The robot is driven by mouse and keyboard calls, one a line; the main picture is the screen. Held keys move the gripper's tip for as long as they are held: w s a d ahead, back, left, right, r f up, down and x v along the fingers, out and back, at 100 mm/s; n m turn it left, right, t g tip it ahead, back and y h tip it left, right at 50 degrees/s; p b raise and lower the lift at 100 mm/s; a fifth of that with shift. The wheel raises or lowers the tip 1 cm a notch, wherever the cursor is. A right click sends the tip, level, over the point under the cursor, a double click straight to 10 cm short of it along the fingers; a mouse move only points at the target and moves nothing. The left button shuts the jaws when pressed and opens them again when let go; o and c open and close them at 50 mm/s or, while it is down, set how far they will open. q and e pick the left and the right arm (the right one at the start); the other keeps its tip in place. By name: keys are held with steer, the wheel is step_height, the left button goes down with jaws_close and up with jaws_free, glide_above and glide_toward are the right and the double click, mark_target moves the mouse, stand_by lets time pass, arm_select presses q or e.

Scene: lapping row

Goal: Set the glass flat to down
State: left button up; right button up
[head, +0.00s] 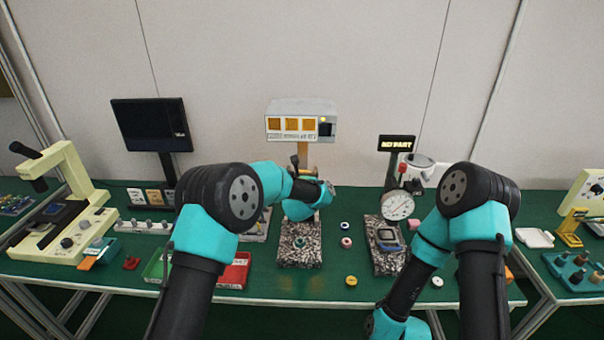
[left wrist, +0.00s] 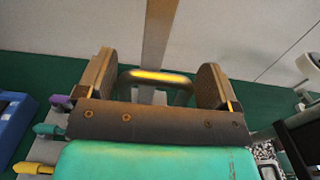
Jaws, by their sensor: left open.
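My left gripper (left wrist: 157,72) is open in the left wrist view, its two brown fingers spread wide. A grey loop-shaped handle (left wrist: 183,82) with a yellow-lit top bar shows between the fingers, and neither finger visibly touches it. In the head view my left wrist is in front of the post under the grey box (head: 301,108), and its fingertips are hard to make out there. I cannot tell for certain which part is the glass flat. My right gripper is outside the frames.
A speckled stone plate (head: 299,259) stands below my left wrist. A second one (head: 386,265) with a dial gauge (head: 398,205) is right. Small rings (head: 346,243) lie between. Green and red trays (head: 235,271) are left. Purple, teal and yellow knobs (left wrist: 45,129) show beside the left gripper.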

arm_select(q)
steer(key=shift+c, duration=0.2)
steer(key=c, duration=0.9)
steer(key=shift+c, duration=0.2)
steer(key=shift+s, duration=0.15)
steer(key=shift+s, duration=0.45)
steer(key=s+a+f, duration=0.1)
steer(key=s, duration=0.8)
steer(key=shift+s+f, duration=0.3)
steer(key=shift+f, duration=0.05)
steer(key=shift+s+f, duration=0.35)
steer(key=shift+s, duration=0.35)
